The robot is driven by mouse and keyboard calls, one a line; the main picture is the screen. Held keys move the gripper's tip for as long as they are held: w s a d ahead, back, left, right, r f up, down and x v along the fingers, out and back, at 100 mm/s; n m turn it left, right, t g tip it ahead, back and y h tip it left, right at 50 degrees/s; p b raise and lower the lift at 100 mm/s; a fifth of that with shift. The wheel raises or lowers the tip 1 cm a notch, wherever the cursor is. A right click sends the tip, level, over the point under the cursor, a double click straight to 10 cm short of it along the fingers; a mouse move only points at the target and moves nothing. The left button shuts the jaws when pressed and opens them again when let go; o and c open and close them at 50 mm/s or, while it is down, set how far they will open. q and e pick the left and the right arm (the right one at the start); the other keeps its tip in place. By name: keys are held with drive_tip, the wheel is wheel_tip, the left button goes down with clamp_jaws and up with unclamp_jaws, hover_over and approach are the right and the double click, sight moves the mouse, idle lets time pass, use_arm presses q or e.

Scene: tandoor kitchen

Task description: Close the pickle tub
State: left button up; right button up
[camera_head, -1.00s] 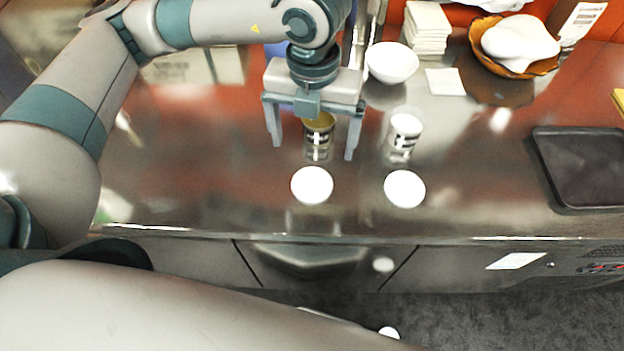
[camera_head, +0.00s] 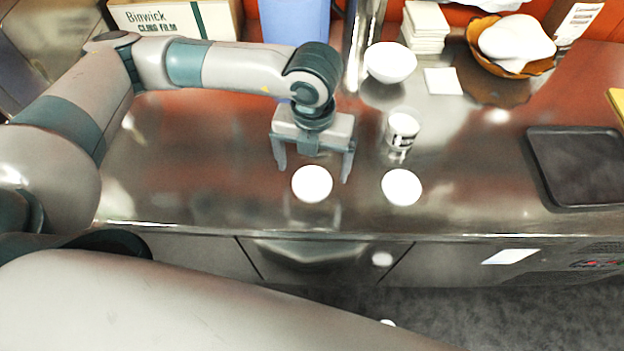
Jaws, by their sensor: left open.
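My left gripper (camera_head: 313,172) is open and points down at the counter, with its fingers at either side of the far part of a round white lid (camera_head: 312,185). I cannot tell whether they touch it. A second round white lid (camera_head: 402,187) lies to the right. A clear tub with a dark-and-white label and white contents (camera_head: 403,130) stands open behind the second lid. Another tub, with yellow contents, showed behind the left lid earlier; my gripper hides it now. I cannot read which tub is the pickle tub. My right gripper is out of view.
A white bowl (camera_head: 390,62), a stack of white napkins (camera_head: 425,27) and a basket with white cloth (camera_head: 512,47) stand at the back. A dark tray (camera_head: 580,165) lies at right. The steel counter (camera_head: 470,185) is clear between the right lid and tray.

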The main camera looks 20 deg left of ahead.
sight(312, 180)
use_arm(q)
drive_tip(key=shift+w+a+f+p, duration=0.1)
drive_tip(key=shift+w+f+p, duration=0.05)
drive_tip(key=shift+f+p, duration=0.4)
drive_tip(key=f+p, duration=0.1)
drive_tip(key=f, duration=0.2)
drive_tip(key=shift+w, duration=0.2)
drive_tip(key=shift+f, duration=0.45)
drive_tip(key=c, duration=1.1)
